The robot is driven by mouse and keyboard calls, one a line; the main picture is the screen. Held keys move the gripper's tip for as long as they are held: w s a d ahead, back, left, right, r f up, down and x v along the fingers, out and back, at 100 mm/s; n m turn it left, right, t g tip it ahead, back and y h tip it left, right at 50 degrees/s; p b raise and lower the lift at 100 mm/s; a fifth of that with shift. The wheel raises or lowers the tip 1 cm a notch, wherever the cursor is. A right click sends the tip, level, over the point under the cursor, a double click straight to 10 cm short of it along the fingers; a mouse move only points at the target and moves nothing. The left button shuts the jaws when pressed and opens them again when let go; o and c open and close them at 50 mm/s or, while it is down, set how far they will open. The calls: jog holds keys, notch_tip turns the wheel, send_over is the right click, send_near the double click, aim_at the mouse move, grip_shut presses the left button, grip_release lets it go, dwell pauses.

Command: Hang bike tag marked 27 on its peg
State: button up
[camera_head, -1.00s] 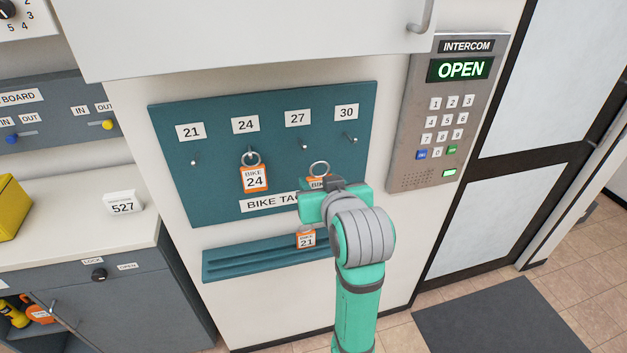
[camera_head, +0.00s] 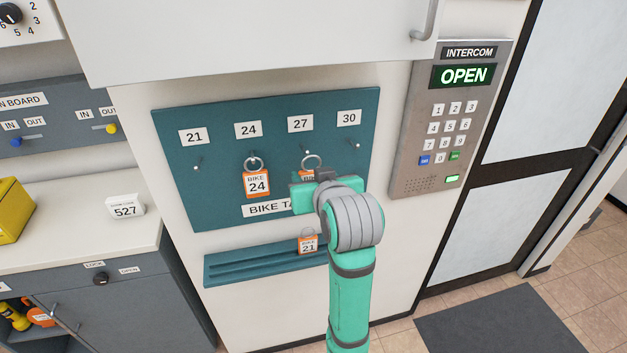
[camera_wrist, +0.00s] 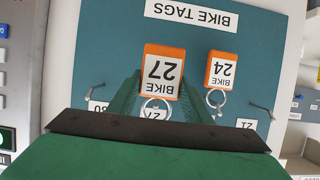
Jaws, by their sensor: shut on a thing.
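The orange-and-white bike tag marked 27 (camera_wrist: 162,72) is in my gripper (camera_head: 318,184), its ring (camera_head: 313,161) upward in the head view. My gripper is shut on the tag and hides most of it there. The ring is just below the 27 label (camera_head: 300,124) on the teal board (camera_head: 225,115), overlapping the area of the 27 peg (camera_head: 307,151). I cannot tell whether the ring is around the peg. In the wrist view, upside down, the 27 label shows through the ring.
Bike tag 24 (camera_head: 257,184) hangs on its peg to the left. The 21 peg (camera_head: 197,166) and 30 peg (camera_head: 355,145) are bare. Tag 21 (camera_head: 308,245) stands on the ledge (camera_head: 250,269) below. A cabinet (camera_head: 250,35) overhangs the board; an intercom (camera_head: 450,120) is at right.

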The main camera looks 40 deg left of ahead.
jog(key=x, duration=0.6)
jog(key=shift+w, duration=0.15)
dwell(0.7)
jog(key=shift+a, duration=0.15)
dwell(0.5)
jog(key=o, duration=1.1)
jog(key=shift+o, duration=0.2)
jog(key=v, duration=1.1)
jog(key=shift+w+f, duration=0.1)
